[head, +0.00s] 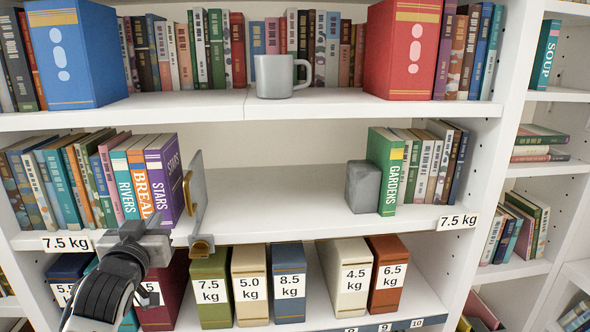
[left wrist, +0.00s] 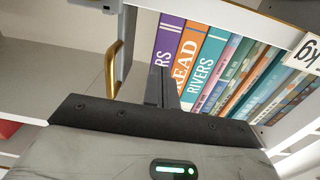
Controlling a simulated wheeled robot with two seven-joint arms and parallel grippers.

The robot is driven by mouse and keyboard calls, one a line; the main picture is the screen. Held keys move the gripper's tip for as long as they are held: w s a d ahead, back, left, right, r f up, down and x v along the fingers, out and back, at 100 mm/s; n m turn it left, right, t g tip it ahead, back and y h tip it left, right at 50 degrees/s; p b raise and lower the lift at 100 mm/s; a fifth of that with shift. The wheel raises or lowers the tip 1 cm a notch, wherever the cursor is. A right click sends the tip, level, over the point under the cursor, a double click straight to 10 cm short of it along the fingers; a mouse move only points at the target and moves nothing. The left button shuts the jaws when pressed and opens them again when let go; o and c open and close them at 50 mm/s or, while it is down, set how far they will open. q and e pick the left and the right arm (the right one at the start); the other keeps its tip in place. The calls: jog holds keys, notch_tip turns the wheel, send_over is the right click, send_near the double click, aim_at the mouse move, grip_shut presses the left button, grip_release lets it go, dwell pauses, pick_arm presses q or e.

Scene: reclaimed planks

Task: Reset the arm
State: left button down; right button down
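My left gripper (head: 158,238) is in front of the middle shelf's front edge, near its left end. In the left wrist view its fingers (left wrist: 164,88) are together with nothing seen between them. The fingertips point toward the upright books, among them the purple STARS book (head: 163,180) and the orange BREAD book (left wrist: 187,55). A grey bookend with gold trim (head: 197,195) stands just right of STARS, with its lower end at the shelf edge. It also shows in the left wrist view (left wrist: 117,66), apart from the fingers. My right gripper is in neither view.
The middle shelf (head: 280,190) is bare between the bookend and a grey block (head: 362,187) beside the green GARDENS book (head: 386,170). A grey mug (head: 281,76) stands on the upper shelf. Weight-labelled books, including a blue one (head: 274,284), stand below, close to the gripper.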

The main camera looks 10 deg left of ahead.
pick_arm(q)
jog(key=s+d+f+m+g+h, duration=0.2)
jog(key=s+d+f, duration=0.25)
jog(key=f, duration=0.55)
jog(key=s+d+f+m+g+h, duration=0.15)
jog(key=s+d+f, duration=0.3)
jog(key=f, duration=0.45)
jog(key=s+d+f+g+h, duration=0.1)
jog(key=s+d+f+g, duration=0.1)
jog(key=s+d+f, duration=0.2)
jog(key=s+d+f+m+g+h, duration=0.1)
jog(key=s+d+f+g+h, duration=0.1)
jog(key=s+d+f, duration=0.3)
jog(key=s+f, duration=0.3)
jog(key=s, duration=0.4)
jog(key=shift+s+d+f, duration=0.3)
jog(key=shift+f, duration=0.05)
